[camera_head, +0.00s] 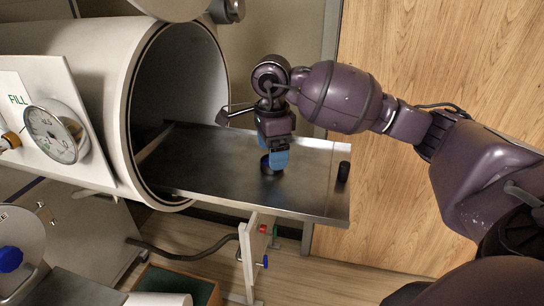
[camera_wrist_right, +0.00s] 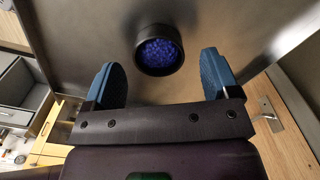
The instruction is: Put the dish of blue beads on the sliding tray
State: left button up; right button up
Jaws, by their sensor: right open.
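The dish of blue beads (camera_wrist_right: 160,48) is a small round black dish, upright in the right wrist view, with blue beads inside. In the head view the dark dish (camera_head: 267,168) shows partly behind my fingertips, on the sliding tray (camera_head: 215,165). The tray is a flat metal plate sticking out of the round port; its bare surface also fills the back of the wrist view (camera_wrist_right: 90,45). My right gripper (camera_head: 277,157) is over the tray. Its blue fingers (camera_wrist_right: 165,78) are open and apart, with the dish just beyond their tips, between them. My left gripper is out of view.
A wide white cylinder port (camera_head: 110,90) surrounds the tray's inner end. A round gauge (camera_head: 50,135) is at the left. Bare tray lies on both sides of the dish.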

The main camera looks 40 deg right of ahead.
notch_tip(320, 180, up, 10)
jog(key=shift+b, duration=0.3)
dwell(0.6)
